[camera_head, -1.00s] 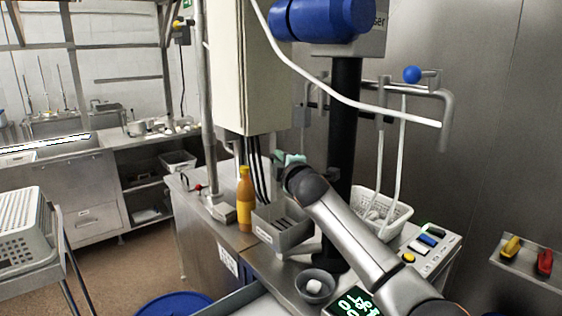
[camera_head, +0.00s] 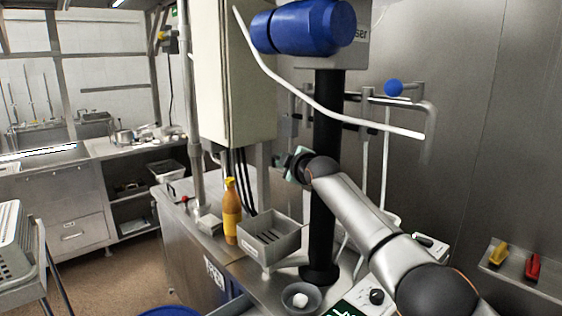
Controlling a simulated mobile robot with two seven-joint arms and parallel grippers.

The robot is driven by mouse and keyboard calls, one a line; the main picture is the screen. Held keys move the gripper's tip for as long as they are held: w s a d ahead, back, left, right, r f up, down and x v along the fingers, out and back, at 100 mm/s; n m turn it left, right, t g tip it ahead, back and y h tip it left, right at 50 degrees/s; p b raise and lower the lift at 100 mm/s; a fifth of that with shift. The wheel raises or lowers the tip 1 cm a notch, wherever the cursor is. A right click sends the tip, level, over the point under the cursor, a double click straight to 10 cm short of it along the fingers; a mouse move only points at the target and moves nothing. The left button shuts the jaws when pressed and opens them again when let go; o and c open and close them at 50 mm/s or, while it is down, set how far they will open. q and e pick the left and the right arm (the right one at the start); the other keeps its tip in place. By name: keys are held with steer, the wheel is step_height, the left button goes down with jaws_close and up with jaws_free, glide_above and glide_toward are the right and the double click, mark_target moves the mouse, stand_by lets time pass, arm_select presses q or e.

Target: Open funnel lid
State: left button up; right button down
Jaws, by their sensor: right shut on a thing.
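A bit of teal shows at the fingers. The gripper is above the metal tray box (camera_head: 282,244) and right of the bottom of the pale cabinet (camera_head: 237,75). I cannot pick out the funnel lid with certainty. My left gripper is not in view.
An orange bottle (camera_head: 231,213) stands left of the tray box. A grey bowl with a white thing (camera_head: 300,298) is at the front. A blue motor (camera_head: 305,25), a bent white rod (camera_head: 300,88) and a wall handle with a blue ball (camera_head: 394,88) are above.

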stand_by(0.3)
steer(key=c, duration=0.9)
jaws_free()
steer(key=shift+f, duration=0.1)
steer(key=shift+s+d+b, duration=0.25)
steer(key=shift+s+b, duration=0.2)
steer(key=shift+b, duration=0.4)
steer(key=shift+b+v, duration=2.2)
steer(key=shift+v, duration=3.65)
steer(key=shift+a, duration=0.1)
